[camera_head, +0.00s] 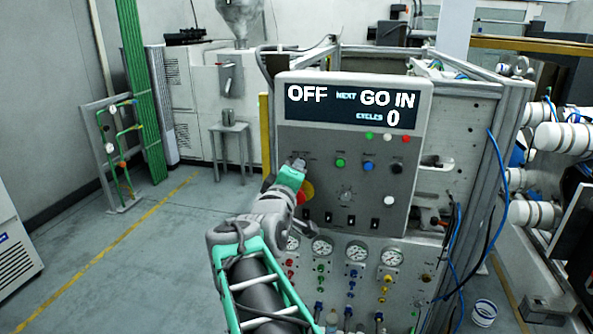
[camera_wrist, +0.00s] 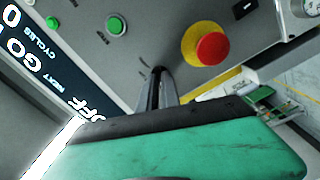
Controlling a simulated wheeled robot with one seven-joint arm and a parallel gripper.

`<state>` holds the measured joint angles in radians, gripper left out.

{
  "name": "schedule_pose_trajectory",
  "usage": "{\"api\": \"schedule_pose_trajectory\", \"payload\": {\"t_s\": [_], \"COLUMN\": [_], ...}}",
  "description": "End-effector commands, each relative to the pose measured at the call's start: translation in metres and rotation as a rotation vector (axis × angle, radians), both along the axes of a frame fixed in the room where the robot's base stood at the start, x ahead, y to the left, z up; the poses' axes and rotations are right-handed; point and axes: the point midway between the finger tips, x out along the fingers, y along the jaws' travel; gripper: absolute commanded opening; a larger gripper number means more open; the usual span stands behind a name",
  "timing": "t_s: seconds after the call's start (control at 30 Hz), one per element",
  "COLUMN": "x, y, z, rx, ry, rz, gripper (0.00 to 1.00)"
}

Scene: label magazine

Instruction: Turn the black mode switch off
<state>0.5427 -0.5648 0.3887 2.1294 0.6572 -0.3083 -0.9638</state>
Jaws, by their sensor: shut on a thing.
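My gripper (camera_head: 298,164) is at the upper left of the grey control panel (camera_head: 322,205), shut on the black mode switch. The gripper covers the switch in the head view. In the wrist view my gripper (camera_wrist: 158,95) reaches the panel face with its dark narrow tip, and its green side fills the lower part; the switch itself cannot be made out clearly there. The display (camera_head: 350,107) above reads OFF, NEXT GO IN and CYCLES 0.
A red and yellow emergency stop button (camera_wrist: 208,48) lies close to the gripper. Green (camera_head: 340,162), blue (camera_head: 369,166) and black (camera_head: 397,169) buttons are to the right. A grey knob (camera_head: 345,194) sits lower, with pressure gauges (camera_head: 322,249) below the panel.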

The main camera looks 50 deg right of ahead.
Motion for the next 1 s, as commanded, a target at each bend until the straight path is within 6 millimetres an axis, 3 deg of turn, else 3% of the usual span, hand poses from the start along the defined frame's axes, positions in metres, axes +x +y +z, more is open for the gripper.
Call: {"api": "schedule_pose_trajectory", "payload": {"t_s": [0.27,0.3,0.53,0.83,1.0], "x": [0.000,0.000,0.000,-0.001,-0.012], "y": [0.000,0.000,0.000,0.005,0.034], "z": [-0.001,-0.001,0.000,0.000,-0.002], "rx": [0.001,0.001,0.001,-0.001,-0.002], "ry": [0.001,0.001,0.001,-0.002,-0.004], "rz": [-0.001,-0.001,-0.001,0.001,0.007], "gripper": [0.00,0.10,0.29,0.29,0.29]}}
